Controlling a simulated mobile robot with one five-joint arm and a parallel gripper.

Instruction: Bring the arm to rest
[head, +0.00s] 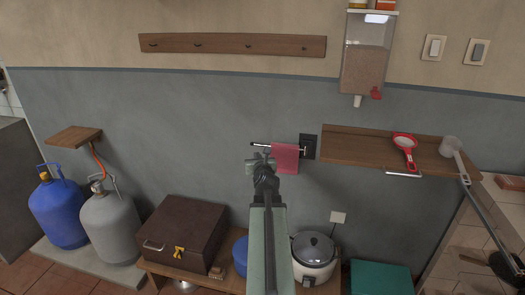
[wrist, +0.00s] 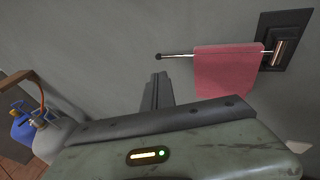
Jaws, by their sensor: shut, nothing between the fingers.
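My arm reaches up from the bottom middle of the head view toward the grey wall. My gripper (head: 261,160) is at its end, shut and empty, just left of a pink cloth (head: 285,158) on a short wall rail. In the wrist view my gripper (wrist: 160,78) shows as closed dark fingers pointing at the wall. There the pink cloth (wrist: 226,70) hangs to the right, apart from the fingers. Whether the gripper touches the rail cannot be told from the head view; in the wrist view they are apart.
Below are a brown case (head: 183,235), a rice cooker (head: 314,252) and a teal box (head: 380,278). Gas bottles (head: 110,225) stand left.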

